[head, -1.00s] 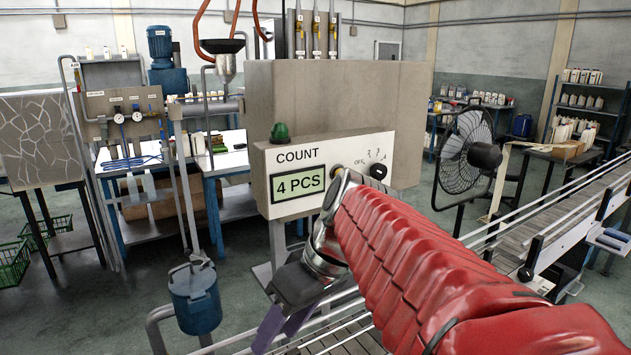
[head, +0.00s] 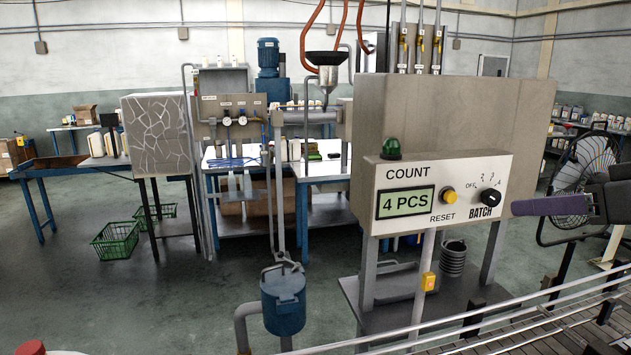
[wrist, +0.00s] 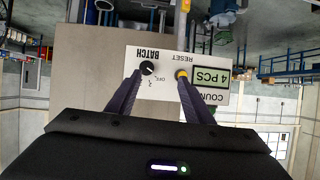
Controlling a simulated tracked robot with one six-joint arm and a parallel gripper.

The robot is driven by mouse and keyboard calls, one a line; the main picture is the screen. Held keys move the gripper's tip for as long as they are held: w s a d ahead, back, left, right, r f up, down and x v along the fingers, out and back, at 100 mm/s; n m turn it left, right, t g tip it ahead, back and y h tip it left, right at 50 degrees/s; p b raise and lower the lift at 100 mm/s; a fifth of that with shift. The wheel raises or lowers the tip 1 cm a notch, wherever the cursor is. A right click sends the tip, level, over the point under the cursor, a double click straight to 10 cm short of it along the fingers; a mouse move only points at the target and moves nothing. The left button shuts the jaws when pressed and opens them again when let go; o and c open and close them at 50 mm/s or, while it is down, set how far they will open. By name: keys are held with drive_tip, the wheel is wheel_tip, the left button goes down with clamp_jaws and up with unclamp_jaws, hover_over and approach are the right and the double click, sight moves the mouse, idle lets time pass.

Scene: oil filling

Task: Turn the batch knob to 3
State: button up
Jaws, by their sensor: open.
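The batch knob (head: 490,197) is a round black dial at the right of the white count panel (head: 388,219). OFF, 2, 3 and 4 are marked around its top. Its white mark is too small to read against the numbers. The display (head: 406,203) reads 4 PCS. My gripper (head: 517,206) reaches in from the right edge, its purple finger close to the knob in the picture. In the wrist view, upside down, my gripper (wrist: 161,77) is open and empty before the panel, one fingertip by the knob (wrist: 147,68), the other by the reset button.
The yellow reset button (head: 448,195) sits left of the knob. A green lamp (head: 391,148) is on top of the panel box. Conveyor rails (head: 540,323) run along the front right. A fan (head: 588,165) stands behind on the right. Open floor lies at the left.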

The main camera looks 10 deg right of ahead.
sight(496, 196)
drive_tip(key=shift+s+d+r+t+h, duration=0.2)
drive_tip(key=shift+s+d+r, duration=0.2)
drive_tip(key=shift+d+r, duration=0.2)
drive_tip(key=shift+s+d+r+t+h, duration=0.2)
drive_tip(key=shift+s+d+r, duration=0.15)
drive_tip(key=shift+d+r, duration=0.15)
drive_tip(key=shift+f, duration=0.1)
drive_tip(key=x, duration=1.4)
drive_tip(key=shift+s, duration=0.1)
drive_tip(key=shift+c, duration=0.4)
drive_tip(key=c, duration=1)
drive_tip(key=shift+o, duration=0.2)
